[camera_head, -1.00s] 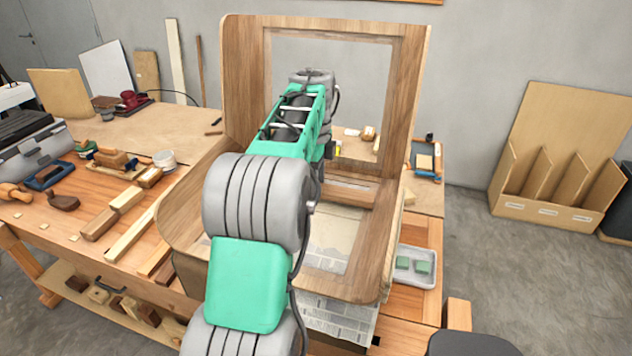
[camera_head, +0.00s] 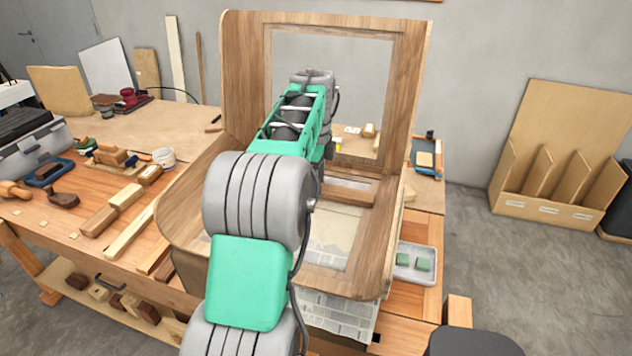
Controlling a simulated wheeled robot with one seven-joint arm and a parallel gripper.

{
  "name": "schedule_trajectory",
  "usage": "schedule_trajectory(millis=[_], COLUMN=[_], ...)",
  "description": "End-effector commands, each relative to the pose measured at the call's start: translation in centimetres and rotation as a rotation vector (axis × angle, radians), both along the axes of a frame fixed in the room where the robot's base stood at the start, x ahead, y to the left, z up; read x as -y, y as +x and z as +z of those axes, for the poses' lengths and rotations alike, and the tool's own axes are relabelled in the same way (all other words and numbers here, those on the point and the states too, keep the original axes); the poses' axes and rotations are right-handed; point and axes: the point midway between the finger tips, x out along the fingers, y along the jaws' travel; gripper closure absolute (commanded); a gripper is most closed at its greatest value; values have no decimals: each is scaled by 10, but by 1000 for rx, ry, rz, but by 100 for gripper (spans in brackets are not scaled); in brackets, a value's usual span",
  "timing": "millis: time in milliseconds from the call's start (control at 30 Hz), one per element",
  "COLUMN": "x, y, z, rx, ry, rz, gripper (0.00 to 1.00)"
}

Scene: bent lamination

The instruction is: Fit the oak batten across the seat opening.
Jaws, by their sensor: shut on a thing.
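The bent wooden seat shell (camera_head: 408,110) stands on the bench, its back upright with a large rectangular opening. Its seat part (camera_head: 185,205) has its own opening, partly covered by my arm (camera_head: 255,205). A short wooden bar (camera_head: 346,194) crosses near the rear of the seat opening, with its left end hidden behind my arm. I cannot tell whether it is the oak batten or a rail of the shell. My arm reaches forward over the seat, and its far end (camera_head: 312,80) is in front of the back opening. My gripper's fingers are hidden behind the arm.
The workbench (camera_head: 75,225) at left holds wooden strips (camera_head: 130,232), a hand plane (camera_head: 110,157) and a white tub (camera_head: 164,157). A pale tray (camera_head: 415,262) with green blocks lies right of the seat. A divided wooden rack (camera_head: 555,180) stands at far right, with open floor before it.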

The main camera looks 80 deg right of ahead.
Motion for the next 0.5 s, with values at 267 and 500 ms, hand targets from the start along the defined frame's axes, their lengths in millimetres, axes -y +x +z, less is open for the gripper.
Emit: schedule_trajectory(millis=[267, 500], x=[0, 0], y=[0, 0], z=[1, 0], rx=[0, 0], ry=[-1, -1], rz=[0, 0], gripper=[53, 39])
